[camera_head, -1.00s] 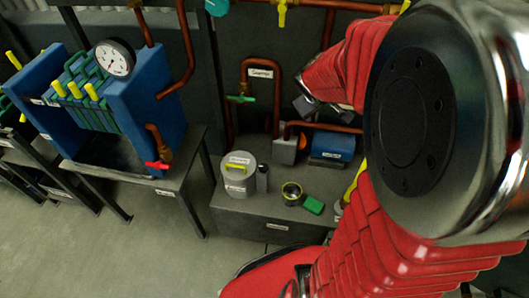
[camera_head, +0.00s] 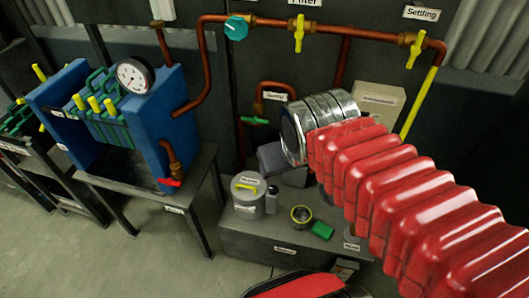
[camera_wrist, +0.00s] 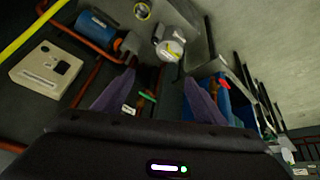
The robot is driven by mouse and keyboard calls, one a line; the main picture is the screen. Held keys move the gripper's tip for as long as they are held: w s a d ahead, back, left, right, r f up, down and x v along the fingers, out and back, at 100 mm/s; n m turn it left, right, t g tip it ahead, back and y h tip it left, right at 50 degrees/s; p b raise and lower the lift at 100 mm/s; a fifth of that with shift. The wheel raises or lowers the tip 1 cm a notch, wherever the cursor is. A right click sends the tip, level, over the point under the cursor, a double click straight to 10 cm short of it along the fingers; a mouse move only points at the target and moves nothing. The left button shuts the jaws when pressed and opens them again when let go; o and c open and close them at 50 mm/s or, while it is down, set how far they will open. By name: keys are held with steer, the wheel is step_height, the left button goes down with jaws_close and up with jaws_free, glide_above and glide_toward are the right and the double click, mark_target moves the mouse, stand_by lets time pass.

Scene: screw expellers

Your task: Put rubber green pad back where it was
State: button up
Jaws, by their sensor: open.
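The green pad (camera_head: 322,230) is a small flat block lying on the low grey bench (camera_head: 248,240), beside a small yellow-rimmed cup (camera_head: 301,215). I cannot make the pad out in the wrist view. In the wrist view my gripper (camera_wrist: 160,85) has its two fingers spread wide, with nothing between them at the tips. It points toward the pipes, and a green valve handle (camera_wrist: 148,97) shows beyond the gap. In the head view my arm hides most of the gripper. The gripper is apart from the pad.
A grey lidded canister (camera_head: 248,192) stands left of the cup, with a small bottle beside it. A blue filter press (camera_head: 150,130) with a gauge stands on a table at left. Copper pipes with yellow valves (camera_head: 299,35) cross behind. A beige box (camera_head: 380,105) is on the right.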

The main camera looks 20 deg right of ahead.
steer(key=shift+y, duration=0.6)
steer(key=s+a, duration=0.2)
steer(key=a, duration=0.1)
steer(key=shift+s+a+r, duration=0.25)
steer(key=shift+s, duration=0.15)
steer(key=shift+c, duration=0.4)
